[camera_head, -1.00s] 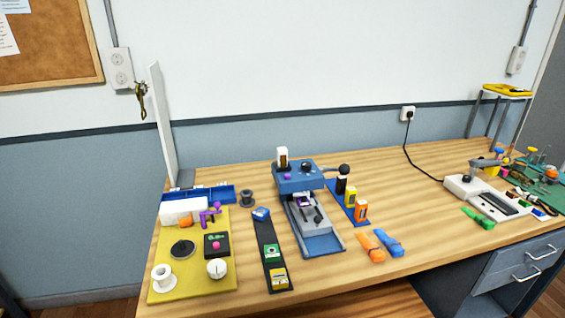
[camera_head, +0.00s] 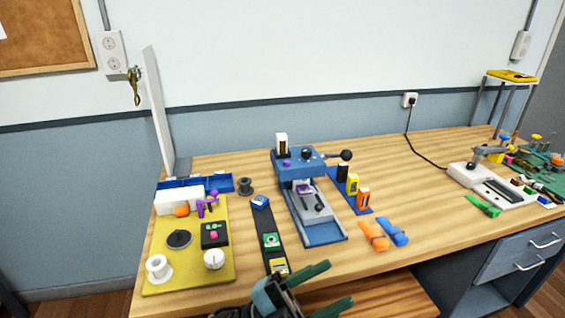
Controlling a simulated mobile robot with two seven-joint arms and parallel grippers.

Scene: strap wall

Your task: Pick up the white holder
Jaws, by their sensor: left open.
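The white holder (camera_head: 281,145) looks like a small upright white block with a dark slot in its front. It stands on the top left of the blue press (camera_head: 298,172), near the middle of the table. My left gripper (camera_head: 340,282) has dark green fingers spread apart, with nothing between them. It is at the bottom of the view, at the table's front edge, well in front of the press and apart from the holder. My right gripper is not in view.
Black, yellow and orange holders (camera_head: 363,199) stand on a blue strip right of the press, beside its black-knobbed lever (camera_head: 345,156). A dark strip (camera_head: 268,226) with small blocks and a yellow board (camera_head: 190,265) lie left. The table centre right is clear.

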